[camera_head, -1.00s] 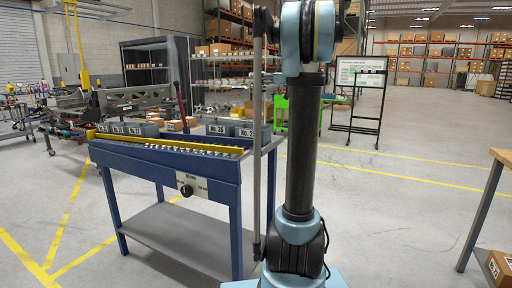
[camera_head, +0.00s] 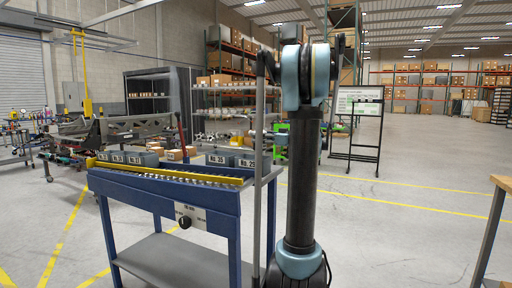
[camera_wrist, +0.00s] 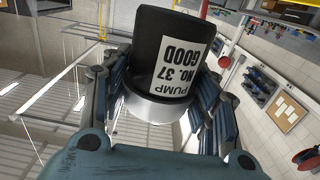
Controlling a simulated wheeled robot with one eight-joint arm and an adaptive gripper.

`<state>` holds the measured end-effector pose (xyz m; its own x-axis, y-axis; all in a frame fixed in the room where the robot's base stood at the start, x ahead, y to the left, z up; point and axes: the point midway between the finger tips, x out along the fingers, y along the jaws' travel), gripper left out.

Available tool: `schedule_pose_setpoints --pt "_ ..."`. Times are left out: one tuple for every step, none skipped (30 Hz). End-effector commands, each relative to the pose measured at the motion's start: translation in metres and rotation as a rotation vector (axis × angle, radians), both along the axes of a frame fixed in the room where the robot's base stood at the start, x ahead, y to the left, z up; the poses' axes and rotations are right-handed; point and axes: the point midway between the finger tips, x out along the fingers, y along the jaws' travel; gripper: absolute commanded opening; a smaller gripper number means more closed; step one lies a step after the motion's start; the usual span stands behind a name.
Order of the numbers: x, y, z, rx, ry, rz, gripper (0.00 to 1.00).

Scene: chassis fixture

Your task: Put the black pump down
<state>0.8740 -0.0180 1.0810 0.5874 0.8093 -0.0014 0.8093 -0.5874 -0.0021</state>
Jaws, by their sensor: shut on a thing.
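The black pump (camera_wrist: 165,45) shows in the wrist view, a dark cylinder with a silver band (camera_wrist: 155,107) and a white label reading "PUMP NO 37 GOOD". My gripper (camera_wrist: 165,95) is shut on it, with a finger on each side. The pump looks held clear of any surface. In the head view my arm stands upright at the middle, and neither the gripper nor the pump can be made out there.
A blue workbench (camera_head: 150,190) with a yellow rail (camera_head: 165,171) and several numbered grey bins (camera_head: 227,161) stands left of my arm. The floor (camera_head: 400,220) between is clear.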

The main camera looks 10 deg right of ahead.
Motion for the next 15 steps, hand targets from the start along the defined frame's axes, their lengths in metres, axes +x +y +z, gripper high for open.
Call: schedule_pose_setpoints --pt "0.000 0.000 -0.007 0.001 -0.001 0.000 0.11" --pt "0.000 0.000 -0.011 0.001 -0.001 0.000 0.11" --pt "0.001 0.000 -0.016 0.001 -0.001 0.000 0.11" --pt "0.001 0.000 -0.019 0.001 -0.001 0.000 0.11" --pt "0.000 0.000 -0.022 0.001 -0.001 0.000 0.11" --pt "0.000 0.000 -0.025 0.001 -0.001 0.000 0.11" --pt "0.000 0.000 -0.026 0.001 -0.001 0.000 0.11" --pt "0.000 0.000 -0.028 0.001 -0.001 0.000 0.11" --pt "0.000 0.000 -0.029 0.001 -0.001 0.000 0.11" --pt "0.000 0.000 -0.029 0.001 -0.001 0.000 0.11" --pt "0.000 0.000 -0.029 0.001 -0.001 0.000 0.11" --pt "0.000 0.000 -0.029 0.001 -0.001 0.000 0.11" --pt "0.000 0.000 -0.029 0.001 -0.001 0.000 0.11" --pt "0.000 0.000 -0.029 0.001 -0.001 0.000 0.11" --pt "0.000 0.000 -0.029 0.001 -0.001 0.000 0.11"
